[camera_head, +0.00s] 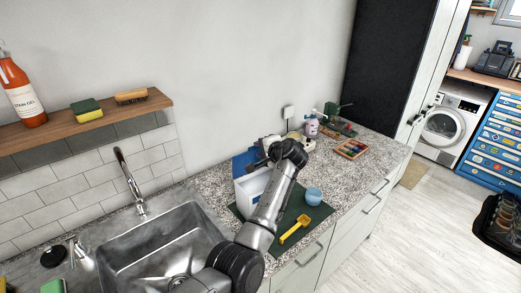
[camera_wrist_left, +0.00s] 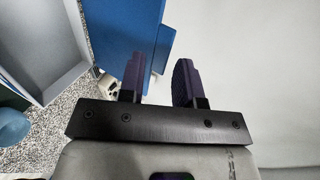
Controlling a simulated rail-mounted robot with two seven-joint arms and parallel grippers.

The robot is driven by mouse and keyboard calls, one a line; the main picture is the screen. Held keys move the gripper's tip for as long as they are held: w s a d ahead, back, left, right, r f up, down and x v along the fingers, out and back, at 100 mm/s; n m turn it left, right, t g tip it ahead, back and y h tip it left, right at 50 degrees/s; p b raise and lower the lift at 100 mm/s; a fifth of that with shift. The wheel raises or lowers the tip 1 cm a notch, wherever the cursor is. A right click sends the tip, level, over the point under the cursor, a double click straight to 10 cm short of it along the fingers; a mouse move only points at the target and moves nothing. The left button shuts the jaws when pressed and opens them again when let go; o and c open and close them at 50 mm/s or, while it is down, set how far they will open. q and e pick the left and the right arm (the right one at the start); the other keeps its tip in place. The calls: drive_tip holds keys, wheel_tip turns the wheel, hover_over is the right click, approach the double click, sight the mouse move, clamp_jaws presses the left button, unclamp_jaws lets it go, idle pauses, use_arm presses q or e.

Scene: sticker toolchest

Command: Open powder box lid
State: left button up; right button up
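The powder box (camera_head: 248,190) is white with a blue lid (camera_head: 241,164) and stands on a dark green mat on the counter. The lid is raised at the back of the box, and the box's open inside (camera_wrist_left: 42,35) shows in the left wrist view. My left gripper (camera_head: 268,150) is over the box in the head view, and my arm hides part of it. In the left wrist view its two dark fingers (camera_wrist_left: 159,82) are apart. The blue lid (camera_wrist_left: 118,35) is just beyond them, its small tab near the gap; contact is unclear. My right gripper is not in view.
A yellow scoop (camera_head: 295,229) and a light blue cup (camera_head: 313,196) are on the mat (camera_head: 290,213), right of my arm. A bottle (camera_head: 311,127) and a tray of colored blocks (camera_head: 352,149) stand farther back. The sink (camera_head: 165,245) is at left.

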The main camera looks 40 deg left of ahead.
use_arm(q)
drive_tip(key=b+v, duration=0.3)
drive_tip(key=v, duration=1)
drive_tip(key=shift+b, duration=0.3)
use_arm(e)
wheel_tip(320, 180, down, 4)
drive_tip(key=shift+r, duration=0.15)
use_arm(q)
drive_tip(key=shift+d, duration=0.15)
drive_tip(key=shift+c, duration=0.2)
